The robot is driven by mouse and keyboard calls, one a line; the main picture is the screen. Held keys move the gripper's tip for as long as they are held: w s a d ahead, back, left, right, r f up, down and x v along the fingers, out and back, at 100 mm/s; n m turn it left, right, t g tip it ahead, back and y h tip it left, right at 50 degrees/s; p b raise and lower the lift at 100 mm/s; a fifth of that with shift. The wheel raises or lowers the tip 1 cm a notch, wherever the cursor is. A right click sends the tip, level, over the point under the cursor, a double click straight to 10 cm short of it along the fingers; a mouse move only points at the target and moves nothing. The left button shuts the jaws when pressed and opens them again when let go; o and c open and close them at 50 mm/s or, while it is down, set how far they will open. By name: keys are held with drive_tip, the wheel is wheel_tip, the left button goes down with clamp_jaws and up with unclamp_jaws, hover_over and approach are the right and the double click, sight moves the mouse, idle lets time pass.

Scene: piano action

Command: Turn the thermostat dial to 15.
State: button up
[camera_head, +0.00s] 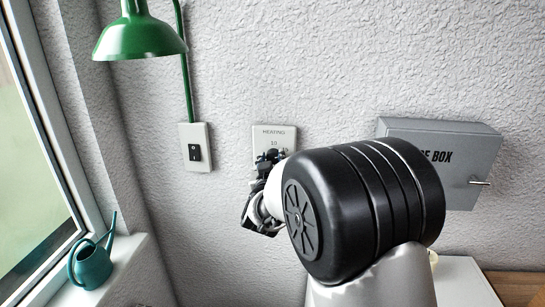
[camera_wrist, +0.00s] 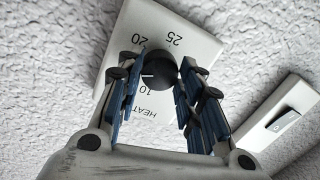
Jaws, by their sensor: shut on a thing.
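The thermostat (camera_head: 274,132) is a white wall plate headed HEATING, with a 10 showing below the heading in the head view. In the wrist view the plate (camera_wrist: 200,52) appears upside down, with 10, 20 and 25 readable around a dark round dial (camera_wrist: 160,66). A short pale mark at the dial's left edge points left, between 10 and 20. The number there is hidden behind a finger. My gripper (camera_wrist: 156,78) has its blue-padded fingers on both sides of the dial, shut on it. In the head view my gripper (camera_head: 269,158) covers the dial and the plate's lower part.
A light switch (camera_head: 195,149) is left of the thermostat, under a green lamp (camera_head: 141,38). A grey fuse box (camera_head: 440,155) with a protruding handle is on the right. A teal watering can (camera_head: 91,262) stands on the windowsill. The wall between them is bare.

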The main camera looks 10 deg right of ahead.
drive_tip(key=shift+n+p, duration=0.3)
drive_tip(key=shift+n, duration=0.1)
drive_tip(key=o, duration=1.1)
drive_tip(key=shift+c, duration=0.2)
drive_tip(key=shift+s, duration=0.1)
drive_tip(key=f+v, duration=0.1)
drive_tip(key=v, duration=1)
drive_tip(key=shift+s+a+r, duration=0.2)
drive_tip(key=shift+s+r, duration=0.2)
drive_tip(key=shift+r, duration=0.1)
